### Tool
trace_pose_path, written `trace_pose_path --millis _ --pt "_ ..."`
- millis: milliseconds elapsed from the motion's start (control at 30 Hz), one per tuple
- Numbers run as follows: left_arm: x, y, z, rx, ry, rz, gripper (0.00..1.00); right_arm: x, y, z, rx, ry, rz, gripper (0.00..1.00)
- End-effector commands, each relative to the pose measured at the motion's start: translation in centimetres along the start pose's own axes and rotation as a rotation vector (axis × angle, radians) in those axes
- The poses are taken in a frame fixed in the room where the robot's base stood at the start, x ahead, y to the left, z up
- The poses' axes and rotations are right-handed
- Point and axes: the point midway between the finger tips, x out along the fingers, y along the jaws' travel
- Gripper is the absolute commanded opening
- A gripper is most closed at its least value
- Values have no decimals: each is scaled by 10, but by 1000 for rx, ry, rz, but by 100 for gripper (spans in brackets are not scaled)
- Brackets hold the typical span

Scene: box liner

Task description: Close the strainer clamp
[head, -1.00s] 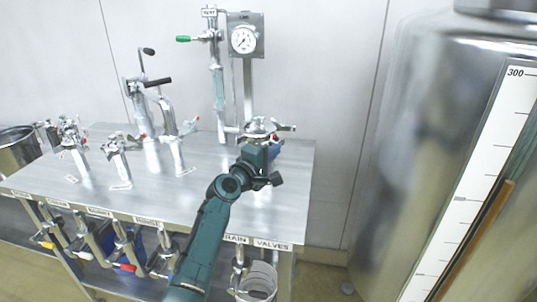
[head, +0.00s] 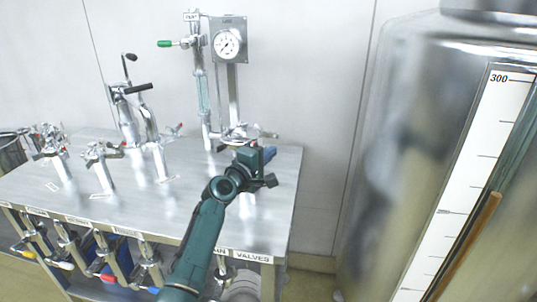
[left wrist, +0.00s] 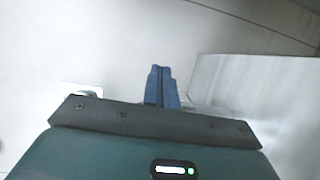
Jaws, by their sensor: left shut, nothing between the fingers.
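A metal fitting with a clamp and a small handle (head: 238,133) stands near the back right of the steel table, below the pressure gauge. It looks like the strainer clamp, but no label on it is readable, and my arm partly hides its lower part. Whether the clamp is open is too small to tell. My left gripper (head: 268,153) is just right of and in front of this fitting, apart or touching I cannot tell. Its blue fingers (left wrist: 160,85) are together and empty in the left wrist view. My right gripper is not in view.
The steel table (head: 120,205) carries several other pipe fittings at left and middle. A gauge (head: 227,43) and a green-handled vent pipe (head: 200,75) rise behind. A large steel tank (head: 400,130) stands right. Valves with coloured handles hang under the table's front edge.

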Motion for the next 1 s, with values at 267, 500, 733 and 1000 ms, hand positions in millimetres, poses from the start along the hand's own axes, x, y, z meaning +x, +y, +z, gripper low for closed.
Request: trace_pose_path --millis 267,500,733,1000 --pt "0 0 0 0 0 0 0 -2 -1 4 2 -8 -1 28" --pt "0 0 0 0 0 0 0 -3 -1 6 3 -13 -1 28" --pt "0 0 0 0 0 0 0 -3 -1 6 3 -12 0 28" --pt "0 0 1 0 0 0 0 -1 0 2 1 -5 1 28"
